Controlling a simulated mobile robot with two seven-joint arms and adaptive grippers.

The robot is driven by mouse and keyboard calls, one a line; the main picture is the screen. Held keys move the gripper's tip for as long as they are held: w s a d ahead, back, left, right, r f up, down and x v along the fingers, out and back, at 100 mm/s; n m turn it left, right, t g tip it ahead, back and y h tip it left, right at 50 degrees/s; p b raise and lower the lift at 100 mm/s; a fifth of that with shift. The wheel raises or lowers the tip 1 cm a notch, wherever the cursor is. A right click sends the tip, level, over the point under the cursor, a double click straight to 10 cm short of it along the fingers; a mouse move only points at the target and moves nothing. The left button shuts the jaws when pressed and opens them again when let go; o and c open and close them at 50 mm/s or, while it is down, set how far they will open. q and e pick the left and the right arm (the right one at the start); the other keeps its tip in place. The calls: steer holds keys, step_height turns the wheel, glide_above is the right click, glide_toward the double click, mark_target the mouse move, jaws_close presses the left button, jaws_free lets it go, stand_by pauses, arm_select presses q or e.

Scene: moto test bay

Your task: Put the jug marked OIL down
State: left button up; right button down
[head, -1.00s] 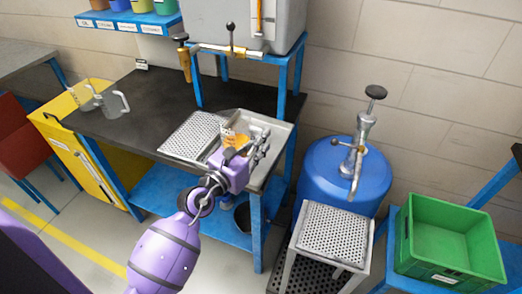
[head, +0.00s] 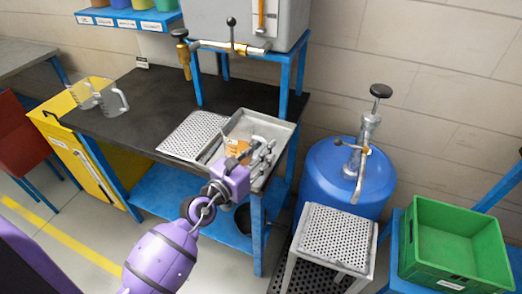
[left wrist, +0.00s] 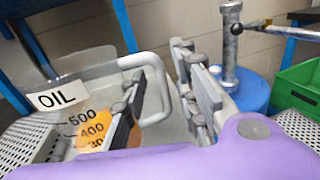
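The clear jug marked OIL (left wrist: 75,110), with orange liquid in it, is at the left of the left wrist view. In the head view the jug (head: 236,147) is at the shallow metal tray (head: 284,133) on the dark bench; its base is hidden. My left gripper (head: 256,156) is at the jug's handle side. In the left wrist view my left gripper (left wrist: 162,105) is open, one finger inside the handle loop and the other outside, with gaps around the handle (left wrist: 160,90). My right gripper is not in view.
A perforated plate (head: 190,136) lies beside the tray. Other clear jugs (head: 113,100) stand at the bench's far left. A brass tap (head: 184,58) hangs over the bench from a grey tank. A blue drum (head: 340,172) and green crate (head: 455,240) are to the right.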

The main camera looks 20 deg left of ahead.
arm_select(q)
steer(key=shift+r, duration=0.1)
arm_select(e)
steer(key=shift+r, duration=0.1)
